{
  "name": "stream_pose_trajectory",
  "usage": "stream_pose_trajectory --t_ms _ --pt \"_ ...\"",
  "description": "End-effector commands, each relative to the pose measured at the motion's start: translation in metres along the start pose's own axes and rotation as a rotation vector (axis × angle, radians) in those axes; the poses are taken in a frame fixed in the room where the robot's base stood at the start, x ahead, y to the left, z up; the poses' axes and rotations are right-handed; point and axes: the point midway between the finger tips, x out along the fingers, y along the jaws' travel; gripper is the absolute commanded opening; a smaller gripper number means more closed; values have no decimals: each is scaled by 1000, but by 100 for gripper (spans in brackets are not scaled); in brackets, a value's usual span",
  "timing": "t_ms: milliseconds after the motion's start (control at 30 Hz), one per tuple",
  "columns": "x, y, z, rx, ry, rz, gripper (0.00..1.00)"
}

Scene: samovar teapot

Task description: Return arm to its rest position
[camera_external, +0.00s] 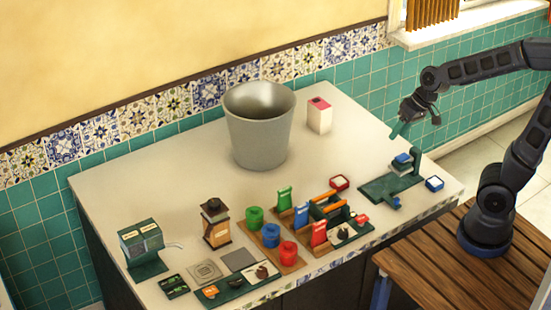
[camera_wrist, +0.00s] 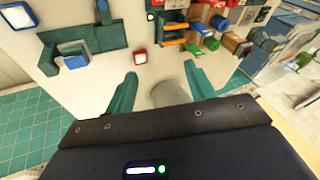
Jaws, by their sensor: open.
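My arm reaches in from the right in the external view, its base standing on a slatted wooden platform (camera_external: 440,262). My gripper (camera_external: 415,122) hangs in the air above the back right part of the counter (camera_external: 190,165). In the wrist view its two teal fingers (camera_wrist: 160,76) are spread apart with nothing between them. The grey bucket (camera_wrist: 172,94) shows beyond the fingers there. No object is held, and my gripper appears clear of everything on the counter.
The large grey bucket (camera_external: 258,140) stands at the counter's back, beside a white and pink box (camera_external: 319,116). A green stand (camera_external: 392,187) is below and right of the bucket. Several jars, a grinder (camera_external: 215,225) and a green machine (camera_external: 142,248) crowd the front. The tiled wall (camera_external: 375,75) runs behind.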

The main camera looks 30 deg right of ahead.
Motion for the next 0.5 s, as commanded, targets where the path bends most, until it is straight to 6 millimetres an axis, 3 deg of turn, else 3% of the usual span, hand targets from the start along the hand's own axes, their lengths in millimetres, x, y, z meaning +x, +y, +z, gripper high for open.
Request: stream_pose_trajectory --t_ms 500 --pt "-104 61 37 59 88 218 54"
